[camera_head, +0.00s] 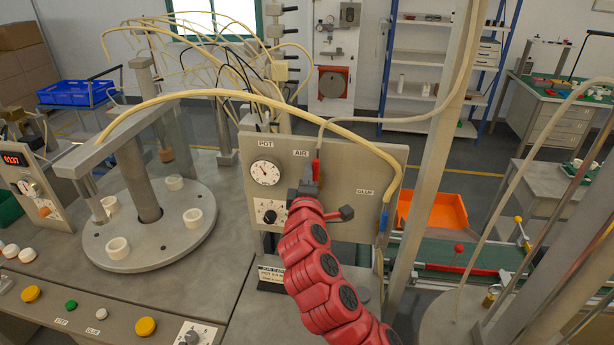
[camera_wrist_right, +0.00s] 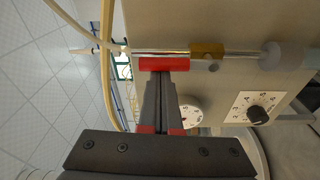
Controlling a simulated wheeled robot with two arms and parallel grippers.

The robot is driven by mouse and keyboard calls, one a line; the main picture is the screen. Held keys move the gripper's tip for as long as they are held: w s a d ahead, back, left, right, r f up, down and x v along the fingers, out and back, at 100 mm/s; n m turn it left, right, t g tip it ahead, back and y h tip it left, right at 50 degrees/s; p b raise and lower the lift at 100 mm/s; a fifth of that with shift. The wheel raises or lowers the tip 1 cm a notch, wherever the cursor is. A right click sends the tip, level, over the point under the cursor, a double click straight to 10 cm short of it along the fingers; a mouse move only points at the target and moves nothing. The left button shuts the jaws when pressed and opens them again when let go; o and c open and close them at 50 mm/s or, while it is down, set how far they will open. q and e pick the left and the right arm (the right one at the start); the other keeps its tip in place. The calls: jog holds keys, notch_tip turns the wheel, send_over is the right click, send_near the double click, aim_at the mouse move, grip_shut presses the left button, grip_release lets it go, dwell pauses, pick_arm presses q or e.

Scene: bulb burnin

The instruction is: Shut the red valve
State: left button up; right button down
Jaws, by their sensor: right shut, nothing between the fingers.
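The red valve handle (camera_head: 316,170) stands upright under the AIR label on the panel, in line with its pipe. In the right wrist view the red handle (camera_wrist_right: 164,64) lies alongside the metal pipe, with a brass valve body (camera_wrist_right: 207,51) to its right. My right gripper (camera_head: 308,184) is shut and empty, just below the handle in the head view. In the wrist view its fingertips (camera_wrist_right: 165,76) meet the edge of the handle; I cannot tell whether they touch it. My left gripper is not in view.
The panel (camera_head: 349,176) carries a POT gauge (camera_head: 265,172), a dial (camera_head: 269,212) and a GLUE line with a blue fitting (camera_head: 383,219). A pale hose (camera_head: 250,96) arches over my right arm. A turntable (camera_head: 152,238) with white cups stands at left.

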jog(key=d+f+m+h+b, duration=0.1)
jog(key=d+f+m+b, duration=0.1)
jog(key=m+b, duration=0.6)
jog(key=s+d+f+m+t+h+b, duration=0.1)
jog(key=d+m+b, duration=0.4)
jog(key=b, duration=1.5)
jog(key=shift+s+d+f+m+h+b, duration=0.3)
jog(key=shift+f+m, duration=0.4)
jog(key=shift+m, duration=1.6)
jog(key=shift+w+a, duration=0.1)
jog(key=s+a+r, duration=0.1)
jog(key=s+r, duration=0.1)
jog(key=s, duration=0.7)
jog(key=shift+a+r+p, duration=0.25)
jog(key=shift+a+p, duration=0.05)
jog(key=shift+a, duration=0.1)
